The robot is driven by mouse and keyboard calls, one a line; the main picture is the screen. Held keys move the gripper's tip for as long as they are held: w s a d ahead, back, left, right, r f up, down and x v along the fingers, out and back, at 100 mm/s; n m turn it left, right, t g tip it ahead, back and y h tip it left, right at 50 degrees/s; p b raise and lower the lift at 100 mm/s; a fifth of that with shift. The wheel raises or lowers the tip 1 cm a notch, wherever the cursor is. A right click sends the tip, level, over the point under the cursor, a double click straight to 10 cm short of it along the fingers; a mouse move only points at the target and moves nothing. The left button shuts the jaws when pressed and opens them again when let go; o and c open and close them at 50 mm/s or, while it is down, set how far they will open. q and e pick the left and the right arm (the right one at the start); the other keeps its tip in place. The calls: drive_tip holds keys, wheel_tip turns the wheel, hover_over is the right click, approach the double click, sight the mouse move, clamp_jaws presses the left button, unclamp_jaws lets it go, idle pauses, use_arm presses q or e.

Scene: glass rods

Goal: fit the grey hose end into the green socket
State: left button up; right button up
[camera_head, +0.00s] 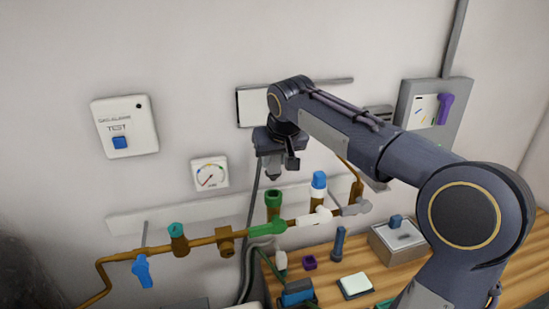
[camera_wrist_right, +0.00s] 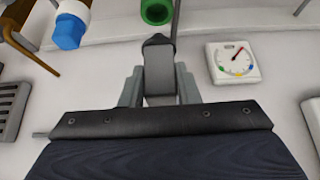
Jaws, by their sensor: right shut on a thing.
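The green socket (camera_head: 273,200) stands upright, open end up, on the brass pipe on the wall, above a green lever. It also shows at the top of the right wrist view (camera_wrist_right: 157,11). My right gripper (camera_head: 274,164) is just above the socket in the head view, pointing down. It is shut on the grey hose end (camera_wrist_right: 158,72), which sits between its two fingers. The hose end's tapered tip points toward the socket and appears apart from it. The fingers partly hide the hose end in the head view. My left gripper is not in view.
A blue-and-white capped fitting (camera_head: 319,185) stands right of the socket and a teal-topped one (camera_head: 176,230) left. A gauge (camera_head: 210,175) is on the wall. The wooden bench (camera_head: 440,254) below holds a purple ring (camera_head: 309,262), a grey box (camera_head: 397,240) and other small items.

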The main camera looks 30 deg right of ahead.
sight(275, 175)
drive_tip(key=shift+f+b, duration=0.35)
drive_tip(key=shift+f, duration=0.3)
drive_tip(key=shift+w+d+f+b, duration=0.1)
drive_tip(key=shift+w+f+b, duration=0.1)
drive_tip(key=shift+f+b, duration=1.45)
drive_tip(key=shift+f, duration=0.3)
drive_tip(key=shift+s, duration=0.2)
drive_tip(key=shift+f+b, duration=0.35)
drive_tip(key=shift+f, duration=0.25)
drive_tip(key=o, duration=0.8)
drive_tip(key=p+v, duration=0.6)
drive_tip(key=v, duration=0.5)
